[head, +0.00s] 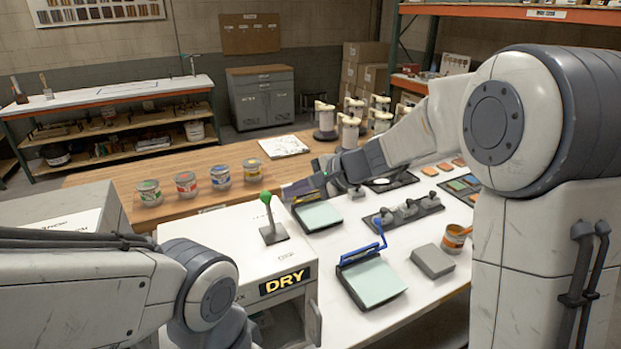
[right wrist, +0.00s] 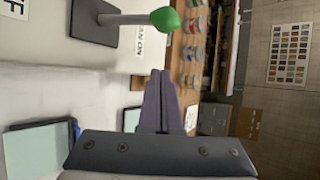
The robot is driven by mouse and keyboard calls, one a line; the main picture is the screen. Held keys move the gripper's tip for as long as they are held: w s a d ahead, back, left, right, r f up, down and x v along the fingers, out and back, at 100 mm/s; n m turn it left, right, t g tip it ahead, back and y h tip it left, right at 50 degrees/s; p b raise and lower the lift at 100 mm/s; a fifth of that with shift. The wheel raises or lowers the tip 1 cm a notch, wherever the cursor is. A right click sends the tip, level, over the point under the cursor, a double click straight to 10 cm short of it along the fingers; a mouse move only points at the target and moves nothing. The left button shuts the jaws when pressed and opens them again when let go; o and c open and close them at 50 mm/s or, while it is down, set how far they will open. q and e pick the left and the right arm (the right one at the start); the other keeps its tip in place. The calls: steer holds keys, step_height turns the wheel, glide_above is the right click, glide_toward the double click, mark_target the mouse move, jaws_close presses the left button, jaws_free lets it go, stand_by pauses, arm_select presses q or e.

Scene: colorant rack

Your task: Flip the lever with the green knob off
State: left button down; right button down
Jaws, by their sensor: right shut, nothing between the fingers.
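The lever's green knob (head: 265,197) tops a thin metal rod on a dark square base plate (head: 274,234), on top of the white box with the DRY sign (head: 205,230). In the head view the rod stands nearly upright, leaning slightly left. My right gripper (head: 288,191) is shut and empty, just right of the knob in the head view. In the right wrist view the shut fingers (right wrist: 158,76) point toward the green knob (right wrist: 165,19), with a visible gap. My left gripper is out of view; only my left arm shows.
Several paint cans (head: 187,184) stand on the wooden counter behind the box. A blue-handled panel device (head: 370,280) and a grey block (head: 432,260) lie on the white table to the right. In the right wrist view a partly hidden label (right wrist: 143,42) reads "AN ON".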

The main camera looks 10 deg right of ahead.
mark_target(269, 212)
steer(key=shift+s+a+r+p, duration=0.2)
steer(key=shift+s+a+p, duration=0.15)
steer(key=shift+a+p, duration=0.25)
steer(key=shift+s+a+r+p, duration=0.2)
steer(key=shift+s+a+p, duration=0.15)
steer(key=shift+a, duration=0.3)
steer(key=shift+s+a, duration=0.25)
steer(key=shift+s, duration=0.1)
steer(key=shift+r, duration=0.1)
